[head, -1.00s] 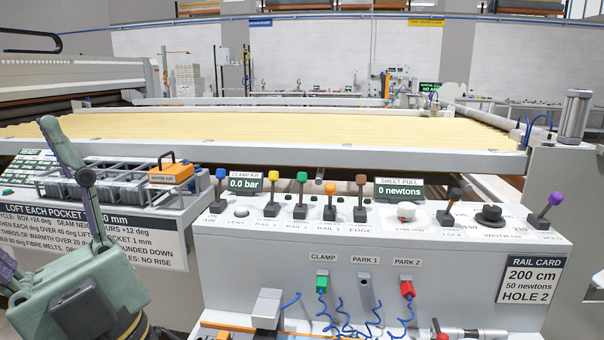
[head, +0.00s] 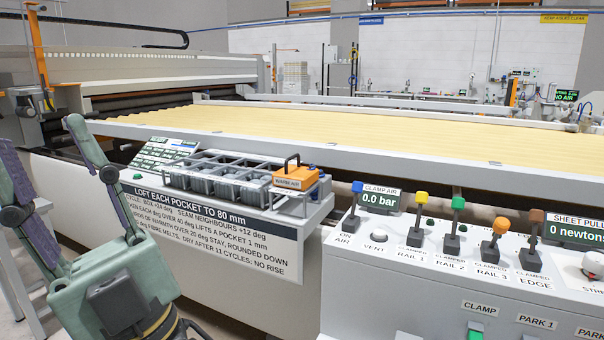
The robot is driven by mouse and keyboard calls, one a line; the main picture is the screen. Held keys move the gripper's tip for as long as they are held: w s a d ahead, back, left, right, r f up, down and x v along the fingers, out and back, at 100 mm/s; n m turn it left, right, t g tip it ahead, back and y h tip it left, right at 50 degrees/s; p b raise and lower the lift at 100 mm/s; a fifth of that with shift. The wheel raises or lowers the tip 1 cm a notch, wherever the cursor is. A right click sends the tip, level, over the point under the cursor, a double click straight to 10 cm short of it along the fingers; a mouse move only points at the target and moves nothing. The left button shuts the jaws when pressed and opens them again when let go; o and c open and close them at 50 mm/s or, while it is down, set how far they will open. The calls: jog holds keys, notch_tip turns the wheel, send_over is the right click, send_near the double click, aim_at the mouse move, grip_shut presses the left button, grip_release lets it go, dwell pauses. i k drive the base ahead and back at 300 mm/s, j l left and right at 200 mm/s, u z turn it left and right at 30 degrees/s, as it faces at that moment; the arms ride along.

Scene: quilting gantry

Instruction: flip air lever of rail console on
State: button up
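The rail console (head: 400,285) is a pale grey box at the lower right. Its air lever (head: 356,188) has a blue knob on a short dark stalk and stands roughly upright at the console's left end, above an "ON AIR" label. The clamp air display (head: 380,198) beside it reads 0.0 bar. My gripper (head: 40,135), green-grey with dark purple pads, is at the far left with its fingers spread and nothing between them. It is well to the left of the air lever and apart from it.
Levers with yellow (head: 421,197), green (head: 457,203), orange (head: 500,226) and brown knobs stand right of the air lever, past a white vent button (head: 379,236). A lofting panel with a grey tray and an orange warm-air unit (head: 296,179) lies between my gripper and the console.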

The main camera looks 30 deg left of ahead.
aim_at(357, 186)
jog(key=i+j+u, duration=0.15)
jog(key=j+u, duration=0.2)
jog(key=i+j+u, duration=0.15)
jog(key=u, duration=0.2)
jog(key=i+j+u, duration=0.2)
jog(key=u, duration=0.15)
jog(key=i+l, duration=0.05)
jog(key=i, duration=0.05)
